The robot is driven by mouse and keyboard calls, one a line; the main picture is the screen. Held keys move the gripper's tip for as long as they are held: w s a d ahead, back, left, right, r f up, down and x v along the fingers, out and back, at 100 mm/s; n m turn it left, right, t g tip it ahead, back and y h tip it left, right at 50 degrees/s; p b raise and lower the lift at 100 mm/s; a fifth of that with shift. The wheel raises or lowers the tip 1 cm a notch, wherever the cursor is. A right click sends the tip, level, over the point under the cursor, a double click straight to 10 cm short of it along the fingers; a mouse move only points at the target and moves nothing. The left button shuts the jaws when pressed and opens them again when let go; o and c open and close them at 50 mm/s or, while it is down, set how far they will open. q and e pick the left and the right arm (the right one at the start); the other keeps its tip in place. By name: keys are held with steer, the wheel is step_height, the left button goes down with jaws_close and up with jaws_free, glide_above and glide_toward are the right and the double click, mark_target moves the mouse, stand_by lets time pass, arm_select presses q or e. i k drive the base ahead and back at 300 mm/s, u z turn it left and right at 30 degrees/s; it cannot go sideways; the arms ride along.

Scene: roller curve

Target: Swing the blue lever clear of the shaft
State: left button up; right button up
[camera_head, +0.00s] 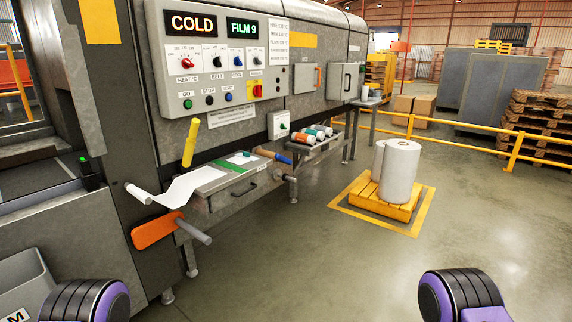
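A blue lever (277,157) shows at the right end of the film bench, beside a brown cylindrical end (262,153). A bare grey shaft (194,231) sticks out toward me past an orange plate (157,230), low at the bench's left end. A second grey rod (284,178) lies just below the blue lever. I cannot tell which rod the lever bars, or whether it touches either. Black and purple links of my left and right arms show at the bottom corners. Both grippers are outside the picture.
A white film strip (183,190) runs from a small roll (141,194) onto the bench (231,184). A yellow lever (190,143) stands above it. Several rolls sit on a rack (315,146). A large white roll (401,172) stands on a yellow pallet. The front floor is clear.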

mark_target(279, 156)
steer(key=z, duration=0.2)
steer(key=i, duration=2.75)
steer(key=z, duration=0.1)
